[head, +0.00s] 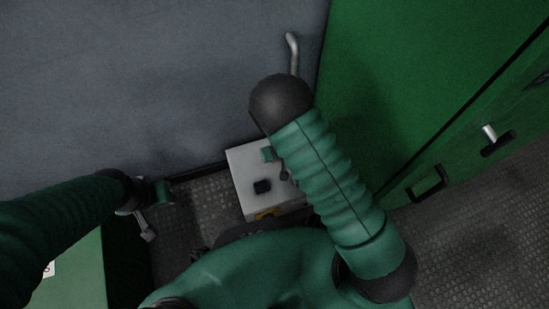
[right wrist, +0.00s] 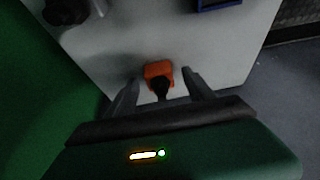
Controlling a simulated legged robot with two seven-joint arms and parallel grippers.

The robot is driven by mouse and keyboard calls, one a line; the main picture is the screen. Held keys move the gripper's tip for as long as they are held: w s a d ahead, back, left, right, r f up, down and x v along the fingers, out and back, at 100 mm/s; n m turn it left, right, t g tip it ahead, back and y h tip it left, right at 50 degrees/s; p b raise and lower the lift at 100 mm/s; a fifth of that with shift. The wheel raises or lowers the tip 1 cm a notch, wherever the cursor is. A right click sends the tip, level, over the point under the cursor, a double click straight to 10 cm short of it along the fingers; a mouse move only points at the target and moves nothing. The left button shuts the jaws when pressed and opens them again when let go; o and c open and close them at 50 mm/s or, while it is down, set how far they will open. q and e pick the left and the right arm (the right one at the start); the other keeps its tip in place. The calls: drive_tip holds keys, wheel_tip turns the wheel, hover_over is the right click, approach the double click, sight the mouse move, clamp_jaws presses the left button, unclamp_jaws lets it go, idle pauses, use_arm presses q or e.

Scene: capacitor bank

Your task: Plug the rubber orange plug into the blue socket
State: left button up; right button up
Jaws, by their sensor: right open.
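The orange plug (right wrist: 158,69) with a black rear part sits against the face of the light grey box (right wrist: 115,45) in the right wrist view. My right gripper (right wrist: 159,78) is open, with one finger on each side of the plug's black part and visible gaps between. The blue socket (right wrist: 219,4) is partly cut off at the top edge, up and right of the plug.
A dark knob (right wrist: 67,10) stands on the box at the upper left of the right wrist view. A yellow part (head: 266,213) is at the box's near edge. A green cabinet (head: 400,90) with handles rises on the right.

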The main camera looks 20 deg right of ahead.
idle(0.3)
clamp_jaws()
idle(0.3)
